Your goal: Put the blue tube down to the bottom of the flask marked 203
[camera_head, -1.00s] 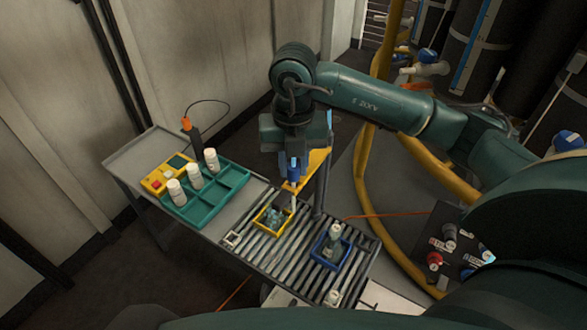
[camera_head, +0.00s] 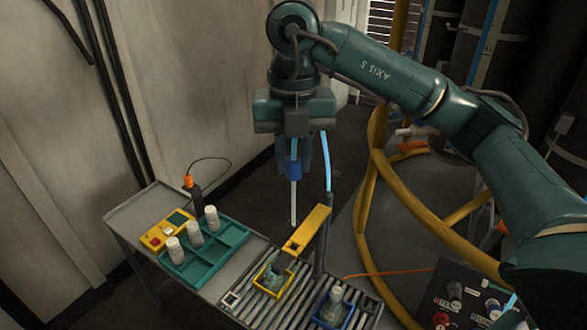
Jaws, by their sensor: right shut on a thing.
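My right gripper (camera_head: 294,160) is shut on the blue tube (camera_head: 294,170), which has a blue upper part and a thin white lower part. The tube hangs upright in the air, its lower end above the conveyor area. One flask (camera_head: 271,281) sits in a yellow tray, partly hidden by a yellow bracket. Another flask (camera_head: 332,309) stands in a blue tray. I cannot read a number on either flask, so I cannot tell which is 203. My left gripper is not in view.
The yellow bracket (camera_head: 308,228) stands beside the tube's lower end. The yellow tray (camera_head: 262,288) and blue tray (camera_head: 347,319) rest on a roller conveyor (camera_head: 299,297). A green rack (camera_head: 231,238) with white bottles (camera_head: 193,233) is at left. Yellow hoses (camera_head: 430,215) run at right.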

